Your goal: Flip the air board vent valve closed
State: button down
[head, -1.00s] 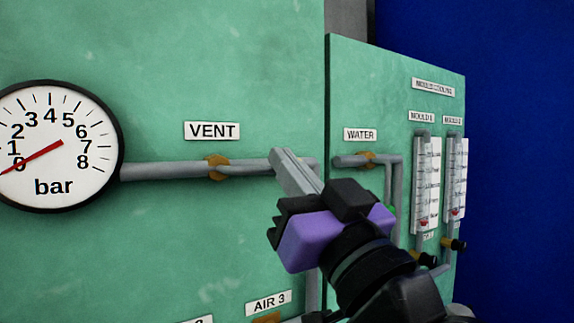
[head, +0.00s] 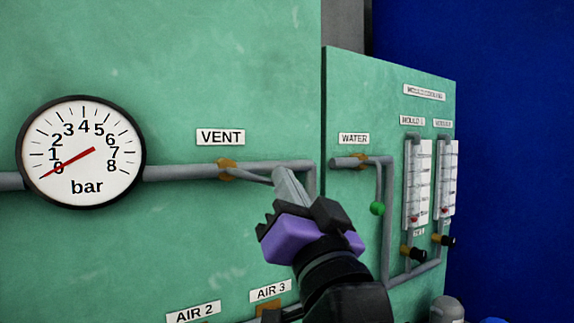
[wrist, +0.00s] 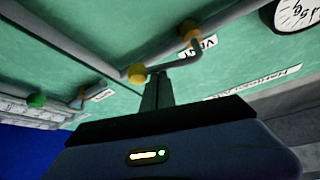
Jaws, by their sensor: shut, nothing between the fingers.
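The vent valve has a brass body (head: 227,170) on a grey pipe under the VENT label (head: 220,137). Its thin grey lever (head: 255,178) runs right from the body, sloping slightly down away from the pipe. In the wrist view the brass body (wrist: 190,32) and a yellow knob (wrist: 137,73) at the lever's end show. My gripper (head: 283,178) is shut and empty, its fingertips at the lever's right end, hiding the knob in the head view. In the wrist view the fingers (wrist: 157,92) are beside the knob; whether they touch the lever is unclear.
A round bar gauge (head: 81,152) reads near 0 at left. The WATER valve (head: 367,161) with a green knob (head: 377,208) and flow tubes (head: 418,185) are on the panel to the right. AIR 3 (head: 270,291) is below.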

jog(key=s+a+f+m+g+h+b, duration=0.2)
jog(key=a+f+m+g+h+b, duration=0.2)
jog(key=m, duration=1.2)
jog(key=f+h, duration=0.1)
jog(key=h, duration=0.2)
jog(key=shift+s+a, duration=0.3)
jog(key=shift+s, duration=0.1)
jog(key=shift+s+a+r+b, duration=0.1)
jog(key=shift+a+b, duration=0.1)
jog(key=shift+b, duration=0.1)
jog(key=shift+d, duration=0.1)
